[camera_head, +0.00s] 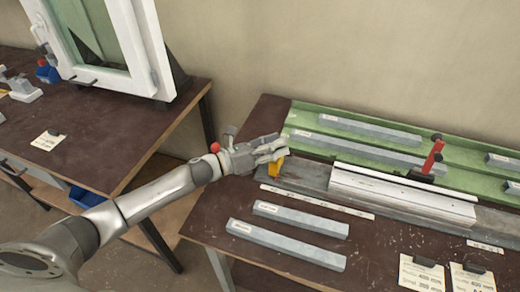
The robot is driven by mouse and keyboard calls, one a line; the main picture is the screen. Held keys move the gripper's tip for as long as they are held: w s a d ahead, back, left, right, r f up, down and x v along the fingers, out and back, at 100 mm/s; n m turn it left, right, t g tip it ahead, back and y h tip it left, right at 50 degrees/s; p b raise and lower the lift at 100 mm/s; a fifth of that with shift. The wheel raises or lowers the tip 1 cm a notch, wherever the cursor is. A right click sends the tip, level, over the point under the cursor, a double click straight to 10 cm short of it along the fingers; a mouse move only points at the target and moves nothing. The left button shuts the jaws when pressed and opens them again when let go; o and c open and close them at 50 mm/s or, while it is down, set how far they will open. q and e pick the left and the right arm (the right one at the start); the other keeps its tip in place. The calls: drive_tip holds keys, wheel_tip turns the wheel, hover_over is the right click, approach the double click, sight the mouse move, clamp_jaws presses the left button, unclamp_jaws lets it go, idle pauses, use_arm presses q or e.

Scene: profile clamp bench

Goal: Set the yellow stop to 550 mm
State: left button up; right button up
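The yellow stop (276,167) stands at the left end of the grey rail (310,177) on the right-hand bench. My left gripper (279,153) is right at the stop, its fingers over the top of it and hiding part of it. I cannot tell whether the fingers are closed on the stop or only beside it. A white scale strip (317,202) lies in front of the rail; its marks are too small to read. My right gripper is not in view.
A pale profile (400,197) lies on the rail, with a red-handled clamp (432,160) behind it. Grey bars (285,245) lie in front, others in a green tray (325,150) behind. Cards (421,274) lie at the front right. A window frame (110,45) stands on the left bench.

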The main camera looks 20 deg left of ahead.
use_arm(q)
drive_tip(key=v, duration=1.1)
drive_tip(key=shift+s+a, duration=0.15)
drive_tip(key=shift+a, duration=0.05)
